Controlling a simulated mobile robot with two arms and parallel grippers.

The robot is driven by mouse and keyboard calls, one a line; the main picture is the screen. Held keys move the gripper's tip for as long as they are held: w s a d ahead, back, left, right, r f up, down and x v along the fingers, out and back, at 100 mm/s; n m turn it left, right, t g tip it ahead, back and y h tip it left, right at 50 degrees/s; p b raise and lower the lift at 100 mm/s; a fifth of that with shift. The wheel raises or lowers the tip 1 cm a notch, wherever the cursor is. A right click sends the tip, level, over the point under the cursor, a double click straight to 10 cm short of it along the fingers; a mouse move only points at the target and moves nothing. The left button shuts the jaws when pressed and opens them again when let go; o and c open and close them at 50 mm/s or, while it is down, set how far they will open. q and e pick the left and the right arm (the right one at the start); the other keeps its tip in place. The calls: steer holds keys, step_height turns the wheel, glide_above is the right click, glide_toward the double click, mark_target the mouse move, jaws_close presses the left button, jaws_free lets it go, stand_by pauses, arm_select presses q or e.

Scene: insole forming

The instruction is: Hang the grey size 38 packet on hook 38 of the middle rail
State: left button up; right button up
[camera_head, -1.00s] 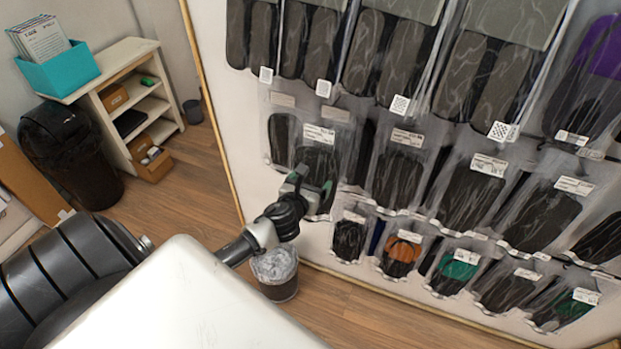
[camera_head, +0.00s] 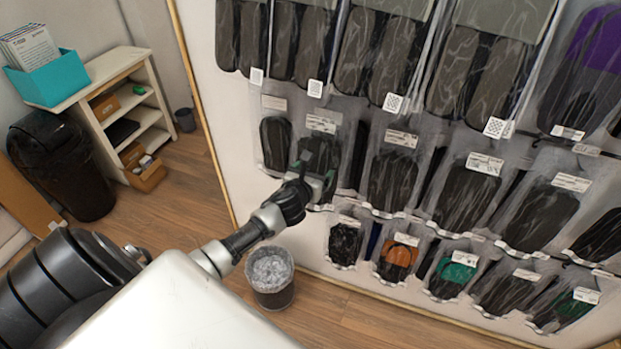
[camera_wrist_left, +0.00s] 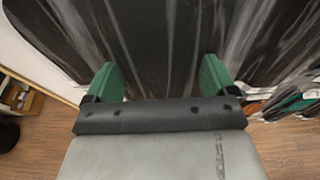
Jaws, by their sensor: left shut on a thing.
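My left gripper (camera_head: 318,180) is shut on a dark grey packet (camera_head: 322,152) in clear plastic, gripping its lower part in front of the middle row. The packet has a white label (camera_head: 321,124) at its top; its print is too small to read. In the left wrist view the green fingers (camera_wrist_left: 160,80) stand wide apart against the dark packet (camera_wrist_left: 155,40), which fills the view above them. The middle rail and its hook 38 are hidden behind packets, so I cannot tell whether the packet is on a hook. My right gripper is not in view.
Dark packets hang beside it in the middle row, one to the left (camera_head: 275,142) and one to the right (camera_head: 393,180). Larger packets hang above, smaller ones (camera_head: 345,243) below. A waste bin (camera_head: 272,292) stands on the floor below my left arm. A white shelf (camera_head: 150,95) stands left.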

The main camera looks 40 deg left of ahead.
arm_select(q)
steer(key=shift+b+x, duration=0.45)
steer(key=shift+x, duration=0.65)
steer(key=shift+w+a+f+b, duration=0.2)
steer(key=shift+w+b, duration=0.1)
steer(key=shift+w, duration=0.25)
steer(key=shift+d, duration=0.1)
steer(key=o, duration=0.7)
steer(key=shift+o, duration=0.2)
steer(key=v, duration=1)
steer(key=shift+s, duration=0.4)
